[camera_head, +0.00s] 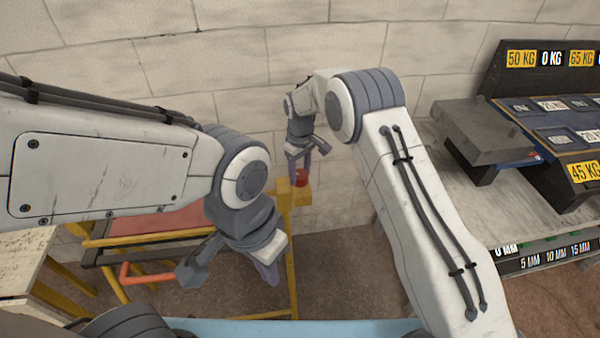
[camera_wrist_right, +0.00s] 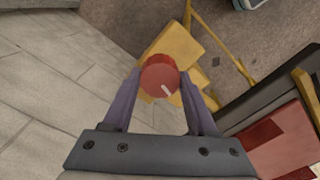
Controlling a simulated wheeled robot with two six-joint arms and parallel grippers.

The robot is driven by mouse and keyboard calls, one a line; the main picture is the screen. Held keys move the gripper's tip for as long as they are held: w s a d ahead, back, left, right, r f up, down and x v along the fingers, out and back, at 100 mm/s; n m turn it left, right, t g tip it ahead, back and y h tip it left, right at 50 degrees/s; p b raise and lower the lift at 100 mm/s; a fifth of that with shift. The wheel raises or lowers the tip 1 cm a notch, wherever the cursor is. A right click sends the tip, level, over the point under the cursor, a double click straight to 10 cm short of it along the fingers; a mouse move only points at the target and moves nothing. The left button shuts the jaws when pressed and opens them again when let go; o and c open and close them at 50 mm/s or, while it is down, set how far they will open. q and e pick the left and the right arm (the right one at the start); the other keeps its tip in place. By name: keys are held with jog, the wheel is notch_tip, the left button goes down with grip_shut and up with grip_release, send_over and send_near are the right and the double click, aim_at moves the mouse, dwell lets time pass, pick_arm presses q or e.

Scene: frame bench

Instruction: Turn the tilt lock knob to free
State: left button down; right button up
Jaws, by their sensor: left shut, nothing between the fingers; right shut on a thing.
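The red round knob (camera_wrist_right: 160,77) with a white pointer line sits on a yellow frame block (camera_wrist_right: 176,38) in the right wrist view. My right gripper (camera_wrist_right: 163,88) is shut on it, one finger on each side. In the head view the knob (camera_head: 302,178) shows at the top of the yellow frame (camera_head: 292,240), beside the right gripper (camera_head: 306,168). The white line points to the lower right in the wrist view. No lettering for lock or free can be read. My left gripper (camera_head: 268,272) is shut and empty, in front of the frame.
A red pad (camera_head: 160,222) lies on the frame at left, with an orange-red handle (camera_head: 145,276) below it. A workbench (camera_head: 445,165) with weight labels stands at right. A brick wall (camera_head: 240,60) is close behind the right gripper.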

aim_at(300, 174)
jog(key=shift+w+r+n, duration=0.1)
jog(key=shift+r+n, duration=0.05)
jog(key=shift+n, duration=0.65)
jog(key=o, duration=1.4)
jog(key=shift+c, duration=0.2)
notch_tip(300, 174, up, 10)
jog(key=b, duration=0.2)
jog(key=shift+r, duration=0.2)
